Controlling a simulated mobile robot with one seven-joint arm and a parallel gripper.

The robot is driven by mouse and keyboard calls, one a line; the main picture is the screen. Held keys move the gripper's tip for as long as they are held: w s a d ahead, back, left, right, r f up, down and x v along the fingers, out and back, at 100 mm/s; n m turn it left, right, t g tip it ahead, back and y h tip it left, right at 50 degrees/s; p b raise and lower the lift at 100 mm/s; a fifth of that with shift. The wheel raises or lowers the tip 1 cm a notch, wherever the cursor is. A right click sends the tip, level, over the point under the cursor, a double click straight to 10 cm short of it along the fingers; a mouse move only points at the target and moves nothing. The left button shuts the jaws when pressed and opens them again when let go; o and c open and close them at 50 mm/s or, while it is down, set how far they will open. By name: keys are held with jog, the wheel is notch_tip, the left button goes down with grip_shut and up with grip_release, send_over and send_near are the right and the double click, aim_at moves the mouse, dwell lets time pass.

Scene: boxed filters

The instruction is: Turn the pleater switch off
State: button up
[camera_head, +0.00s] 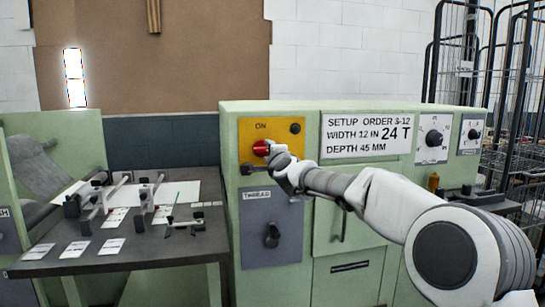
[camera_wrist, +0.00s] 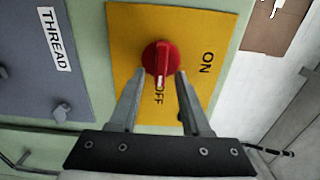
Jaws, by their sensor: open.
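The pleater switch is a red rotary knob (camera_wrist: 158,58) on a yellow plate (camera_wrist: 130,30). In the wrist view its white-marked end points toward the word OFF; ON is off to the right. In the head view the knob (camera_head: 261,148) shows at the left end of my gripper (camera_head: 268,154), on the yellow plate (camera_head: 250,131), with ON above it. My gripper is open in the wrist view (camera_wrist: 160,74), its fingertips on either side of the knob's lower end. I cannot tell whether they touch it. The gripper hides OFF in the head view.
A grey THREAD panel (camera_head: 255,220) with a dark handle sits below the yellow plate. A setup sign (camera_head: 366,135) and two dial plates (camera_head: 433,138) are to the right on the green cabinet. A dark table (camera_head: 150,248) with cards and fixtures stands left.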

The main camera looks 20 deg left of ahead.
jog(key=b+v, duration=0.4)
jog(key=v, duration=1.3)
jog(key=shift+s, duration=0.2)
